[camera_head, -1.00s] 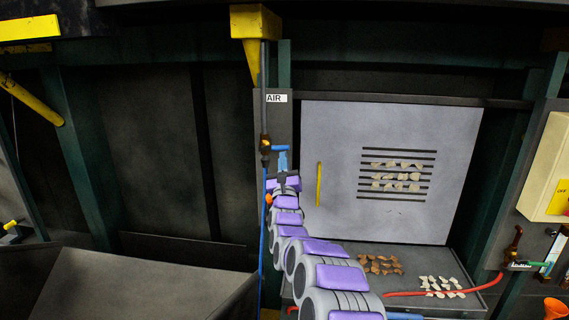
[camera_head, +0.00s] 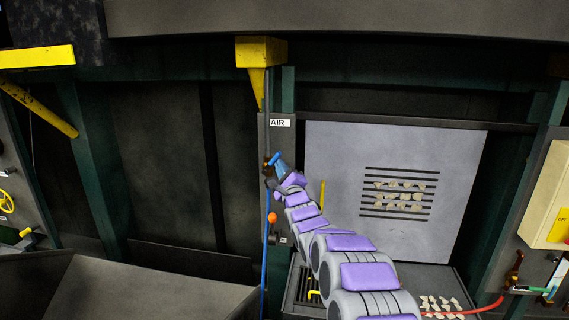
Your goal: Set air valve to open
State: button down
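The air valve (camera_head: 266,165) sits on a thin vertical pipe beneath the white AIR label (camera_head: 280,123). Its small blue handle (camera_head: 274,158) slants up to the right from the valve body. My gripper (camera_head: 279,165), blue at the tip, is right at the valve, just below and to the right of the handle. It seems to touch or nearly touch the handle; contact is not clear. The fingers are too small and overlapped to show whether they are open or shut.
A grey panel (camera_head: 335,160) with slots and a yellow handle (camera_head: 322,194) is right of the valve. A yellow bracket (camera_head: 261,52) is above. A blue hose (camera_head: 264,250) hangs below, with an orange knob (camera_head: 272,217) beside it. Dark open bays lie left.

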aim_at(277, 155)
jog(key=r+n+g+p, duration=0.1)
jog(key=n+p, duration=0.1)
jog(key=p, duration=0.2)
jog(key=r+n+g+p, duration=0.1)
jog(key=r+n+p, duration=0.1)
jog(key=p, duration=0.2)
jog(key=shift+w+a+y, duration=0.1)
jog(key=shift+a+y, duration=0.2)
jog(key=shift+a, duration=0.1)
jog(key=a+n+g+p, duration=0.1)
jog(key=p, duration=0.2)
jog(key=a+n+g+p, duration=0.1)
jog(key=n+p, duration=0.1)
jog(key=p, duration=0.1)
jog(key=shift+w+r, duration=0.1)
jog(key=shift+r, duration=0.2)
jog(key=shift+a+f+n+g+p, duration=0.15)
jog(key=shift+n+g+p, duration=0.15)
jog(key=shift+p, duration=0.15)
